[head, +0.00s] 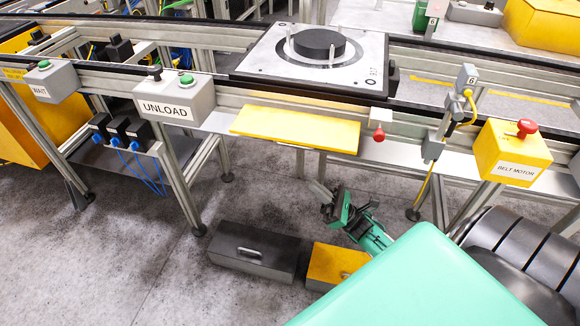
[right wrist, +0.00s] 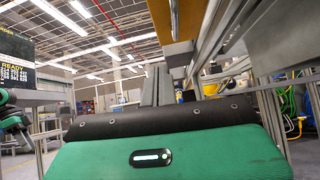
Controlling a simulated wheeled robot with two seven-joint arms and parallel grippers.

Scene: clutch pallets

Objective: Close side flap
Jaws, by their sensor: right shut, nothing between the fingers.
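The side flap is a yellow panel (head: 295,130) on the front side of the conveyor, below the pallet. It looks tilted outward from the rail, with its broad face seen from above. A yellow-brown surface (right wrist: 172,18) at the top of the right wrist view looks like its underside or edge. My right gripper (head: 330,207) is below and in front of the flap, apart from it. Its fingers (right wrist: 158,88) are together and empty, pointing up beside the conveyor frame. My left gripper is not in the head view.
A pallet (head: 270,65) with a black disc sits on the conveyor above the flap. A red knob (head: 379,134) is right of the flap; the UNLOAD box (head: 175,98) is to its left. A belt motor box (head: 510,152) stands farther right. Dark (head: 257,250) and yellow (head: 335,264) boxes are on the floor.

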